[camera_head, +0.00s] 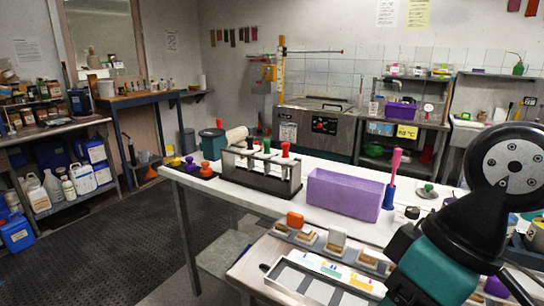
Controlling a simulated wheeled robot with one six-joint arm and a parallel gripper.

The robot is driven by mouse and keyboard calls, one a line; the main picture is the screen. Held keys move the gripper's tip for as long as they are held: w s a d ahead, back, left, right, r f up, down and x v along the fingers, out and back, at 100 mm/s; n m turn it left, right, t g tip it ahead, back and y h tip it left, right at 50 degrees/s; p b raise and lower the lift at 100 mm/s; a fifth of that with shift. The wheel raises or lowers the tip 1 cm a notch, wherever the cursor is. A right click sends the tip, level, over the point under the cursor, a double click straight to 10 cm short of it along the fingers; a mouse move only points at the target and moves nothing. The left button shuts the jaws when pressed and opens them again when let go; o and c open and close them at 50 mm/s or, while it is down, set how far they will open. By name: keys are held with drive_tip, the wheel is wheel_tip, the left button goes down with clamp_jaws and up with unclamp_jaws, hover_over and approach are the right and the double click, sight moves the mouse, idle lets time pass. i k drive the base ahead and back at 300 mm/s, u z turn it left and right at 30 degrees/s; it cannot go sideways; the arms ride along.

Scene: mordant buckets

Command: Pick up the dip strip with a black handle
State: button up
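A rack with a dark base and metal frame (261,187) stands on the white table. Several upright pieces in it have coloured tops, among them a green one (267,145) and a red one (285,149). I cannot make out for sure a dip strip with a black handle. A small black piece (265,267) shows at the left end of a shallow tray (300,284); I cannot tell if it is a handle. My arm fills the lower right; my gripper's fingers are not in view.
A purple bin (343,195) stands right of the rack, with a pink-and-blue upright tool (392,180) beside it. Knobbed items, one orange-red (206,169), sit at the table's left end. Small blocks (336,238) line the nearer surface. Dark floor matting (110,245) is clear at left.

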sight(252, 148)
drive_tip(key=u, duration=1.45)
drive_tip(key=i, duration=2.3)
